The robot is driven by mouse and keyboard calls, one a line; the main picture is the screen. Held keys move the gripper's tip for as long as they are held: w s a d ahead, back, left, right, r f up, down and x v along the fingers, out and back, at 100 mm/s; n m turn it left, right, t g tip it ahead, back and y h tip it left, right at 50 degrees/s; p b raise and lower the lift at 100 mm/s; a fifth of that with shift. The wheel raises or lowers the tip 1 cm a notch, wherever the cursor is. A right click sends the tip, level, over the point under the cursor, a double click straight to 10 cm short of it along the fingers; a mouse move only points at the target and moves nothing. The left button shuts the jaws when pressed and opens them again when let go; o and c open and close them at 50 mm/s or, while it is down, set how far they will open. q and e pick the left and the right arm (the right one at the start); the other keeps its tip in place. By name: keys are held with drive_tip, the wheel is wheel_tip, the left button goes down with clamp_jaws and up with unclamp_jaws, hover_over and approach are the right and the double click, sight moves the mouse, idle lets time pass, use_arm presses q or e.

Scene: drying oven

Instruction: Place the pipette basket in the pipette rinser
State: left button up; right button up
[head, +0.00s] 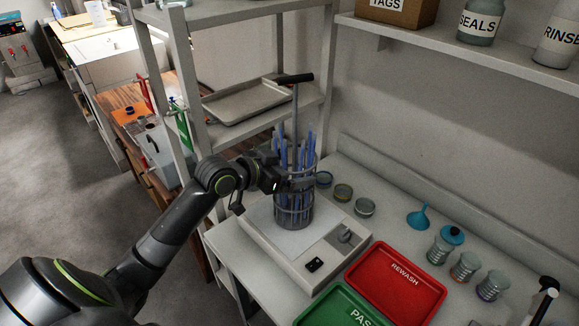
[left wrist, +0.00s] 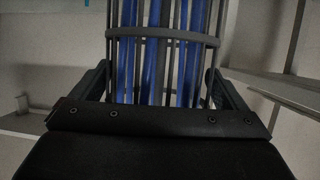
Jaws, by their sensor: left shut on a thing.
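The pipette basket (head: 293,208) is an upright grey wire cage with several blue pipettes and a tall rod ending in a black handle. My left gripper (head: 287,182) is shut on its side, around mid-height. In the left wrist view the basket (left wrist: 178,38) stands between the two fingers, with its bars, a ring and the blue pipettes showing. Its lower end is at the white bench device (head: 275,240) with a knob; I cannot tell whether it touches. I cannot make out the pipette rinser in these views. My right gripper is not in view.
A red REWASH tray (head: 397,284) and a green tray (head: 340,308) lie in front. Small round jars (head: 343,192), a blue funnel (head: 419,217) and several glass jars stand to the right. A shelf rack with a metal tray (head: 245,102) is behind.

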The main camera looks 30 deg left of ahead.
use_arm(q)
drive_tip(key=o, duration=1.2)
drive_tip(key=shift+f, duration=0.1)
drive_tip(key=shift+o, duration=0.3)
